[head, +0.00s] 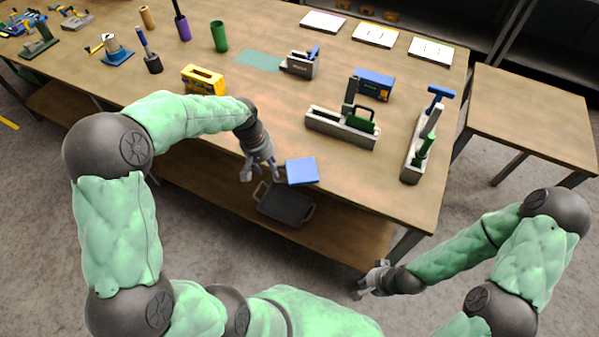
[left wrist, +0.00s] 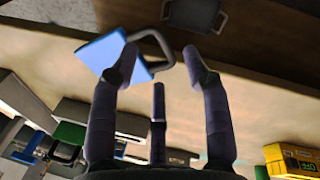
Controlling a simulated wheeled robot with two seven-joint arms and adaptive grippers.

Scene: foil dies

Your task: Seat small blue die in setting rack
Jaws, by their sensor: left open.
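The blue die (head: 302,171) is a flat blue block at the table's front edge. In the left wrist view the blue die (left wrist: 101,56) shows beside the left fingertip, with a dark loop handle next to it. My left gripper (head: 259,170) is open, just left of the die in the head view; in the wrist view its fingers (left wrist: 163,60) are spread and empty. I cannot tell if one touches the die. The grey setting rack (head: 327,126) lies further back, with a green handled die (head: 362,118) and a dark upright piece. My right gripper (head: 372,281) is away from the table; its fingers are unclear.
A second grey rack (head: 411,160) with blue and green handles stands right. A blue box (head: 375,84), a small grey holder (head: 300,66) and a yellow box (head: 203,80) stand around. A dark tray (head: 285,204) is on the lower shelf.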

